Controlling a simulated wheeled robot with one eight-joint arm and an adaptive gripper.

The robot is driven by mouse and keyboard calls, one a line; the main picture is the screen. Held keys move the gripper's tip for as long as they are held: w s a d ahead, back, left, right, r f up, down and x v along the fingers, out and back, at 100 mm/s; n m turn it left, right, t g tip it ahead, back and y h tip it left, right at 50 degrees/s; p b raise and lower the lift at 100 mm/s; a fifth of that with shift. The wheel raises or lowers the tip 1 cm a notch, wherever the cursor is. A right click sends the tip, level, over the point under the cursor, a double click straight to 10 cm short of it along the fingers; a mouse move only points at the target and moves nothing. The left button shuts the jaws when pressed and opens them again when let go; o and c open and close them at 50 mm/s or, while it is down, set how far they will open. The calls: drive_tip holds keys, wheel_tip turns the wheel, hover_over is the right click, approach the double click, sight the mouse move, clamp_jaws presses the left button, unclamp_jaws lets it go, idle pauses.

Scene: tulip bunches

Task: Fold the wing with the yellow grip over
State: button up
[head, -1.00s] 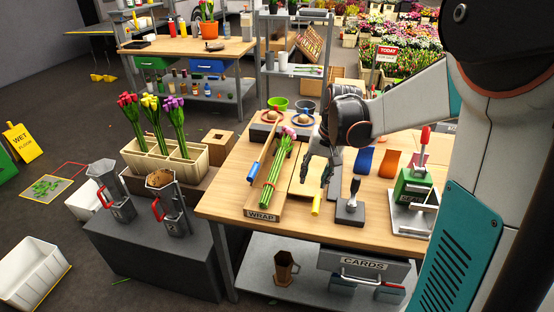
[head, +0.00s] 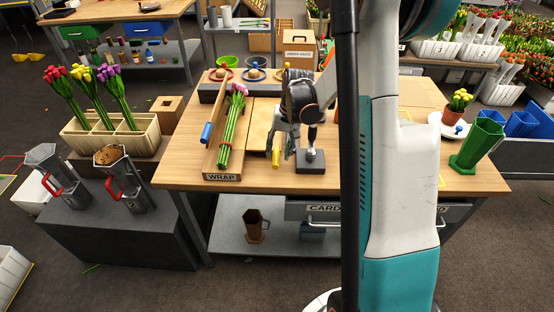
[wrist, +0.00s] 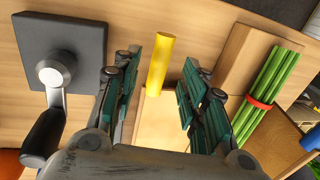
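The wing with the yellow grip (head: 261,118) lies flat, right of the tulip bunch (head: 232,130) on the WRAP board (head: 221,177). Its yellow grip (head: 276,152) points toward the table's front edge. It also shows in the wrist view (wrist: 160,62), in the gap between my fingers. My gripper (head: 282,140) is open and points down at the grip; whether a finger touches it, I cannot tell. The fingers also show in the wrist view (wrist: 162,68). The other wing, with a blue grip (head: 206,132), shows as a narrow strip left of the bunch.
A grey stand with a black-handled tool (head: 311,160) is close to the right of the yellow grip; it also shows in the wrist view (wrist: 62,65). Ring-like holders stand at the back. A green vase (head: 478,143) and potted plant (head: 456,105) are at the right.

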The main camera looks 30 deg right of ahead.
sight(276, 158)
drive_tip(key=shift+w+a+f+b, duration=0.15)
drive_tip(key=shift+f+b, duration=0.1)
drive_tip(key=shift+f, duration=0.65)
drive_tip(key=shift+w+a+f+b, duration=0.15)
drive_tip(key=shift+f+b, duration=0.1)
drive_tip(key=shift+f, duration=0.65)
drive_tip(key=shift+s, duration=0.1)
clamp_jaws()
